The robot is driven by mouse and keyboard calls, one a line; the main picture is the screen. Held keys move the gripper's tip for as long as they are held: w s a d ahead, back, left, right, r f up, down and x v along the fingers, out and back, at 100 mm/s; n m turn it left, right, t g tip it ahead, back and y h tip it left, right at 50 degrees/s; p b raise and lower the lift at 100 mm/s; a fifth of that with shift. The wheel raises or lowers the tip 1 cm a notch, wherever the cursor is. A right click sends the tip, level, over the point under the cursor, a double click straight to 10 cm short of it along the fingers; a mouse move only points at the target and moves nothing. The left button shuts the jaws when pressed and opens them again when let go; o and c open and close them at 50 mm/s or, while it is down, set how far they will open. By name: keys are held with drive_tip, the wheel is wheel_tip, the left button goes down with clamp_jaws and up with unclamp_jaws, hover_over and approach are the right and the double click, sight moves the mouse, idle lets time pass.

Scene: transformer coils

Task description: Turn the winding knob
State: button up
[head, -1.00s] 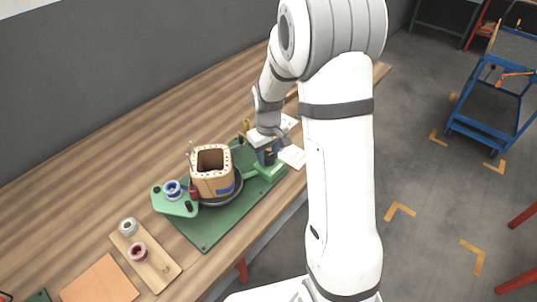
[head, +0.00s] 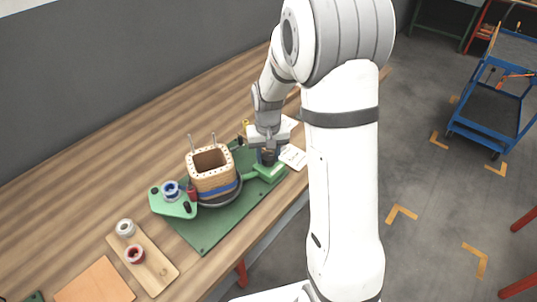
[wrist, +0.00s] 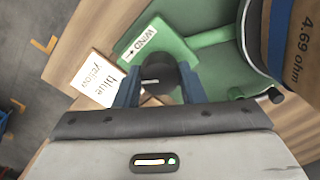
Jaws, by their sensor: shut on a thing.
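The black winding knob (wrist: 163,78) stands on a green housing (wrist: 160,45) with a white "WIND" arrow label (wrist: 147,40). My gripper (wrist: 158,88) is shut on the knob, with one blue finger on each side of it. In the head view my gripper (head: 268,148) points down over the housing (head: 266,172), and the knob shows only in part below it. The tan square coil form (head: 211,172), with a blue band near its base, stands on a round dark turntable (head: 232,195) left of the housing. Its "4.69 ohm" side (wrist: 296,45) fills the wrist view's upper right.
The green base plate (head: 205,238) lies on the wooden bench. A green stand (head: 177,208) with a blue spool (head: 171,188) is left of the coil form. A wooden board (head: 155,272) with two spools is at front left. A "blue yellow" card (wrist: 97,80) lies beside the housing.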

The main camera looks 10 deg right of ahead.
sight(268, 156)
drive_tip(key=shift+w+r, duration=0.1)
drive_tip(key=o, duration=1)
wheel_tip(268, 156, up, 7)
drive_tip(key=shift+r, duration=0.35)
drive_tip(key=shift+r, duration=0.1)
drive_tip(key=s+r+t, duration=0.1)
drive_tip(key=s+r, duration=0.2)
drive_tip(key=s, duration=0.8)
drive_tip(key=s+r+t, duration=0.1)
drive_tip(key=s+r, duration=0.3)
drive_tip(key=s, duration=0.6)
drive_tip(key=shift+s+d+n+t, duration=0.2)
drive_tip(key=shift+s+n+t, duration=0.15)
drive_tip(key=shift+n+t, duration=0.05)
